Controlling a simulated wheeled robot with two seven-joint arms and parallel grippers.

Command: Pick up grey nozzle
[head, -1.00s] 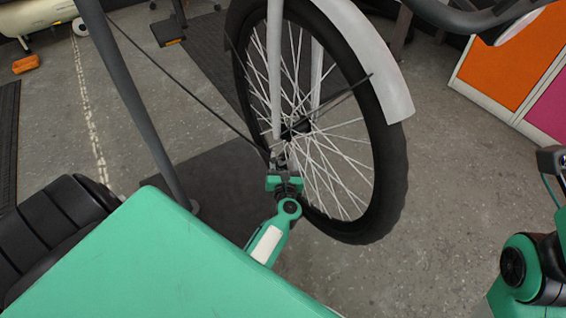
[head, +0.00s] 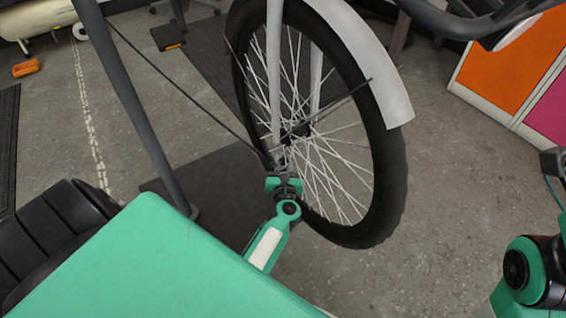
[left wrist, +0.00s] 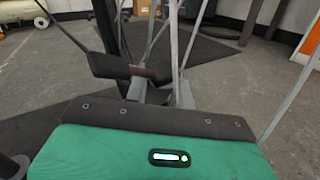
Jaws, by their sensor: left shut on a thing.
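My left gripper (head: 281,171) is low in front of the bicycle wheel in the head view, just below the wheel's hub. It is shut on the small grey nozzle (head: 279,158), which is mostly hidden by the fingers and hard to make out against the spokes. A thin dark hose (head: 180,82) runs from the upper left down to the gripper. In the left wrist view the grey nozzle (left wrist: 137,89) shows between the dark fingers, beyond my green wrist housing. My right gripper is not in view; only part of my right arm shows at the right edge.
The spoked wheel (head: 391,170) with its white fender (head: 372,65) stands close behind the left gripper. A grey pole (head: 135,100) slants down at the left. A black ribbed object (head: 55,225) is at lower left. Orange and pink cabinets (head: 505,60) stand at upper right. Floor right of the wheel is clear.

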